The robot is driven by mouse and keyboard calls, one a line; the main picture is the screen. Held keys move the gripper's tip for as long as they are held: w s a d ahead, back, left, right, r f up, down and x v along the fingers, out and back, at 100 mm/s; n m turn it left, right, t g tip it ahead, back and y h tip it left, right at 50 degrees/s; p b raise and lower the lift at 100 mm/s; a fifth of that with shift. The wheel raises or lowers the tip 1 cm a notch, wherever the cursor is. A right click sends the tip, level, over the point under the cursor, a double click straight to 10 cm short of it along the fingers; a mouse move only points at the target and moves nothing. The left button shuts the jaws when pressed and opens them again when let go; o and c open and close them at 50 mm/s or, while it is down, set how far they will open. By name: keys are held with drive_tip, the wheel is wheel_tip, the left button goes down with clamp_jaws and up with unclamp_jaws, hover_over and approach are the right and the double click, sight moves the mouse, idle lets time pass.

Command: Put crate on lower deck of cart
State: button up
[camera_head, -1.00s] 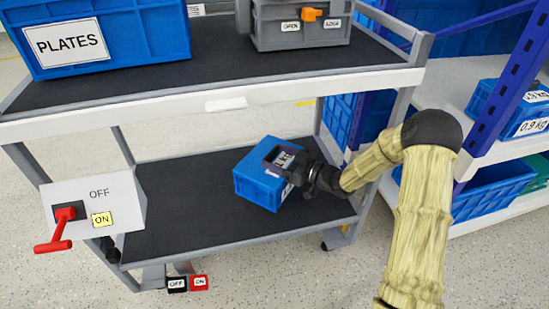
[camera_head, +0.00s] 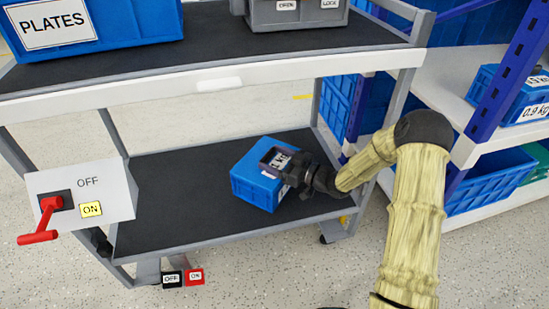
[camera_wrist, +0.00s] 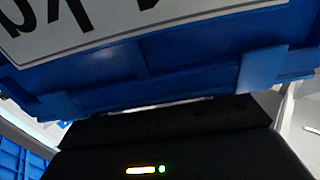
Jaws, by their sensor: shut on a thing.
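A small blue crate (camera_head: 255,185) with a white label is at the right part of the cart's black lower deck (camera_head: 175,215). It is slightly turned; I cannot tell whether its underside touches the deck. My gripper (camera_head: 292,170) is shut on the crate's right side, with my arm reaching in from the right. In the wrist view the crate's blue wall and white label (camera_wrist: 120,25) fill the upper part, close to the dark gripper body (camera_wrist: 170,140). The fingertips are mostly hidden.
The cart's upper deck (camera_head: 225,50) overhangs and carries a large blue PLATES crate (camera_head: 90,30) and a grey box (camera_head: 295,15). A switch box (camera_head: 80,195) with a red lever is at the left. A shelf (camera_head: 455,110) stands right. The lower deck's left part is clear.

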drive_tip(key=shift+r, duration=0.1)
drive_tip(key=o, duration=2)
drive_tip(key=shift+o, duration=0.2)
drive_tip(key=shift+s+d+r+p, duration=0.1)
drive_tip(key=shift+s+d+p, duration=0.1)
drive_tip(key=shift+d+p, duration=0.15)
drive_tip(key=p+v, duration=0.4)
drive_tip(key=v, duration=0.7)
drive_tip(key=shift+p, duration=0.4)
drive_tip(key=shift+d, duration=0.1)
